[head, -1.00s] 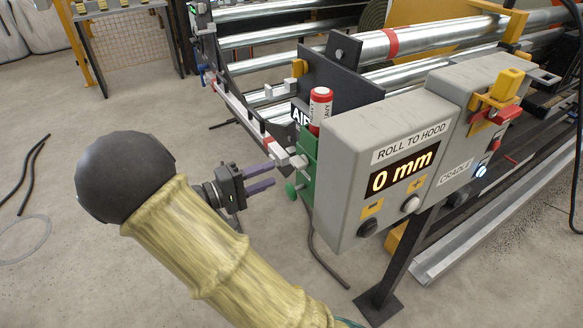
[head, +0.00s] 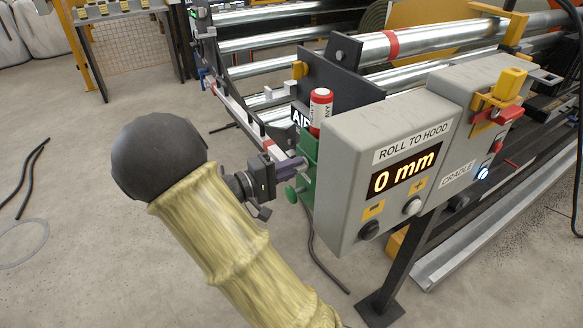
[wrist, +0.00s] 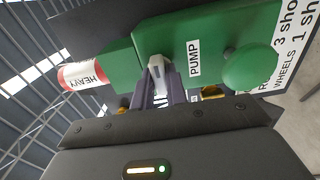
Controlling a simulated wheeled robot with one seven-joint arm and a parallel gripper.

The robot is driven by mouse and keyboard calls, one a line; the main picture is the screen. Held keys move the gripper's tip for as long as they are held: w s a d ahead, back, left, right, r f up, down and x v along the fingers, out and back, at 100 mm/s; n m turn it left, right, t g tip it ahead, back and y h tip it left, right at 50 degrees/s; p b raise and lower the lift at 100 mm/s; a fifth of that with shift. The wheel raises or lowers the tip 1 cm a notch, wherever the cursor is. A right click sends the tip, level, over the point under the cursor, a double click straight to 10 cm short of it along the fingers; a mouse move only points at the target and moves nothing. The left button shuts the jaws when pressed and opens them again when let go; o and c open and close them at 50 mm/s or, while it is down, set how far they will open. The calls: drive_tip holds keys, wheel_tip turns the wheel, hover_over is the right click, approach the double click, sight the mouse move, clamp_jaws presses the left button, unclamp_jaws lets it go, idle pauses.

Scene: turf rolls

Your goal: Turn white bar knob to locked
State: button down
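The white bar knob (wrist: 158,68) shows in the wrist view on the front of a green valve box (wrist: 205,40) labelled PUMP. Its bar lies between the tips of my two purple fingers. My gripper (wrist: 161,84) reaches toward the box with its fingers apart, one on each side of the knob; I cannot make out contact with it. In the head view my gripper (head: 293,167) is at the green box (head: 308,165), left of the grey control box, and its fingers hide most of the knob.
A round green button (wrist: 250,67) sits beside the knob. A red-and-white cylinder (head: 321,106) stands above the green box. The grey control box (head: 345,150) reading 0 mm is close on the right. Open concrete floor (head: 90,150) lies to the left.

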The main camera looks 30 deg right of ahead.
drive_tip(key=shift+p, duration=0.4)
drive_tip(key=shift+r+n+p, duration=0.2)
drive_tip(key=shift+n+p, duration=0.7)
drive_tip(key=shift+p, duration=0.2)
drive_tip(key=n+p, duration=0.3)
drive_tip(key=p, duration=0.1)
drive_tip(key=shift+r+p, duration=0.15)
drive_tip(key=shift+p, duration=0.25)
drive_tip(key=n+p, duration=0.6)
drive_tip(key=p, duration=0.2)
drive_tip(key=shift+n, duration=0.3)
drive_tip(key=n+p, duration=0.3)
drive_tip(key=p, duration=0.1)
drive_tip(key=shift+n, duration=0.3)
drive_tip(key=shift+f+n+p, duration=0.2)
drive_tip(key=shift+n+p, duration=0.55)
drive_tip(key=shift+f+n+p, duration=0.15)
drive_tip(key=shift+n+p, duration=0.6)
drive_tip(key=shift+f, duration=0.1)
drive_tip(key=c, duration=1.4)
unclamp_jaws()
